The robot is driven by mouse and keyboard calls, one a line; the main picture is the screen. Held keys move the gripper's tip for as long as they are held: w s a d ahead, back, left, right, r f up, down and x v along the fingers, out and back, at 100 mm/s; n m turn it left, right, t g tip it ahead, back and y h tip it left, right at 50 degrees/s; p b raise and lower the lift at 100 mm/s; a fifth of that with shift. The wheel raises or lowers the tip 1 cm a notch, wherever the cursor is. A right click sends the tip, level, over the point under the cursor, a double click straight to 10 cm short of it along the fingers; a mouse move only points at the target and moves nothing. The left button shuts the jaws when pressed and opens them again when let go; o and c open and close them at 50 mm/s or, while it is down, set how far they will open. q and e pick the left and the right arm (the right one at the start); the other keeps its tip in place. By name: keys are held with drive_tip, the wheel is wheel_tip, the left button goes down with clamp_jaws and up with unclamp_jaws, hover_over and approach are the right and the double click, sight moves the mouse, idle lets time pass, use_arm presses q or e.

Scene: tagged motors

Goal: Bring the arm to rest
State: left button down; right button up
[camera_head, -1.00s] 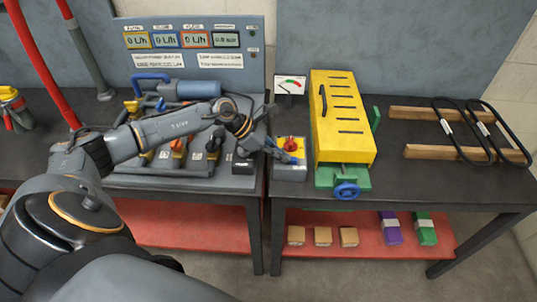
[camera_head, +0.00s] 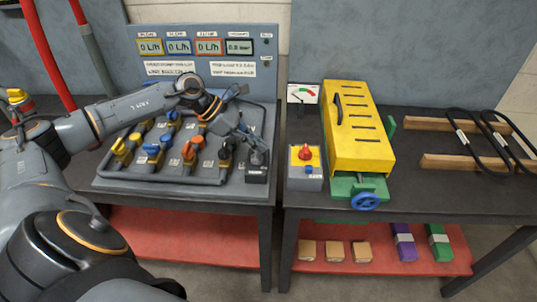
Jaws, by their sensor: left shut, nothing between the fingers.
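My left arm (camera_head: 130,106) comes in from the left and reaches over the grey valve panel (camera_head: 106,183) on the left table. Its gripper (camera_head: 257,143) is shut and empty. From this angle I cannot tell whether the fingertips touch the knob. My right gripper is not in view.
Several valves with yellow, blue and orange handles (camera_head: 193,150) stand under the arm. A display board (camera_head: 205,50) rises behind. To the right are a red-and-yellow switch box (camera_head: 304,168), a yellow slotted cover (camera_head: 357,125) and wooden bars with black loops (camera_head: 470,165).

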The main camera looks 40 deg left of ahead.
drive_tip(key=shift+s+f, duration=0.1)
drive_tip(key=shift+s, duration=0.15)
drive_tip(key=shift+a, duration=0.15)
